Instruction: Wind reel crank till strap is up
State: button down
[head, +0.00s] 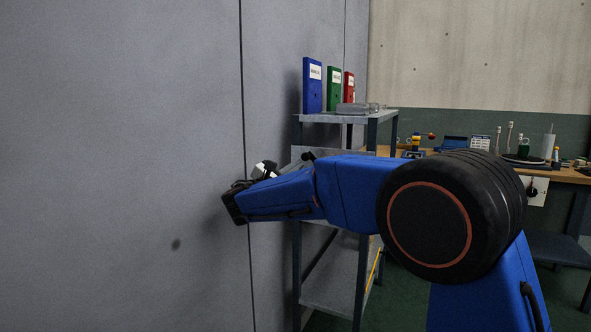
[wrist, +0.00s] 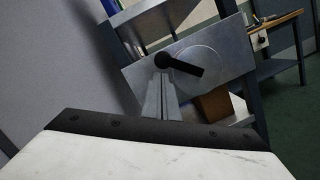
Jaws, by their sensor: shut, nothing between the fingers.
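A grey metal plate (wrist: 225,57) with a faint circle on it is fixed at the shelf unit. A black crank (wrist: 182,65) sits on it, its arm slanting down to the right. My gripper (wrist: 162,80) points at the plate with its grey fingers together and empty. The fingertips show just below the crank's left end; I cannot tell if they touch it. In the head view the gripper (head: 300,160) is by the shelf's left side, with the crank's dark end (head: 308,156) at its tips. The plate is mostly hidden behind my arm there. I cannot make out a strap for certain.
The shelf unit (head: 340,118) carries blue, green and red binders. A thin yellow strip (head: 373,270) slants beside its lower shelf. A brown box (wrist: 213,103) is behind the plate. A grey wall (head: 120,160) stands close on the left. A cluttered workbench (head: 560,175) is at right.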

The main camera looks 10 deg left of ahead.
aim_at(304, 156)
jog(key=shift+r, duration=0.1)
jog(key=r+m, duration=0.1)
jog(key=m, duration=0.1)
jog(key=d+r+m+g, duration=0.1)
jog(key=m, duration=0.1)
jog(key=d+r+m, duration=0.1)
jog(key=m, duration=0.1)
jog(key=shift+s+h, duration=0.35)
jog(key=shift+h, duration=0.05)
jog(key=shift+r+m, duration=0.15)
jog(key=shift+m, duration=0.25)
jog(key=shift+s+d+r, duration=0.15)
jog(key=shift+d+r, duration=0.1)
jog(key=shift+d, duration=0.1)
